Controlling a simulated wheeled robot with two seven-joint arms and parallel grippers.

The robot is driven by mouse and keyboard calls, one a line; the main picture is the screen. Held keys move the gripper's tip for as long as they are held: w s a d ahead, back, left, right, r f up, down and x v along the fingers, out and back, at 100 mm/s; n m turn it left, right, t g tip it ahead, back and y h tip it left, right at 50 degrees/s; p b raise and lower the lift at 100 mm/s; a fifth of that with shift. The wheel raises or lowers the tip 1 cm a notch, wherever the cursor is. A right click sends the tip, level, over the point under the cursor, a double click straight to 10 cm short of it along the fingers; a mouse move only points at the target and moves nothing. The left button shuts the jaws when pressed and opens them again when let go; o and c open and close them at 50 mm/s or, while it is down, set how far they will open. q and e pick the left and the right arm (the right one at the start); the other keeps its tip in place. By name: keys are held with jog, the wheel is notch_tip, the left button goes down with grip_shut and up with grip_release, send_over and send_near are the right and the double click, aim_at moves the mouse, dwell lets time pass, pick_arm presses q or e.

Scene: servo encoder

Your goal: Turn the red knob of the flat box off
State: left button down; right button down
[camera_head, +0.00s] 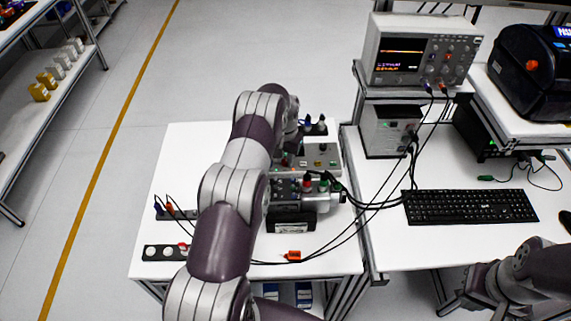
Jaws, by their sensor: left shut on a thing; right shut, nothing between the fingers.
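A grey flat box (322,158) with small buttons on its face sits towards the back of the white table. My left arm reaches over the table, and my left gripper (289,152) points down at the left part of this box. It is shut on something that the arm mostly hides. A small red spot (285,161) shows at its fingertips, which appears to be the red knob; its turn position cannot be made out. My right gripper (450,301) is low at the lower right, in front of the right table, shut and empty.
In front of the box stands a dark unit (292,218) with red and green plugs and black cables. A dark strip (160,252) with round sockets and an orange piece (293,256) lie nearer. A keyboard (470,206) and oscilloscope (420,55) are right. The table's left back is clear.

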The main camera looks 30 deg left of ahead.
pick_arm(q)
jog(key=n+b, duration=0.2)
jog(key=n, duration=0.1)
jog(key=shift+n+b, duration=0.3)
jog(key=shift+b, duration=0.05)
jog(key=shift+w+r+n+b, duration=0.15)
jog(key=shift+n+b, duration=0.75)
jog(key=shift+n, duration=0.8)
jog(key=c, duration=0.9)
grip_release()
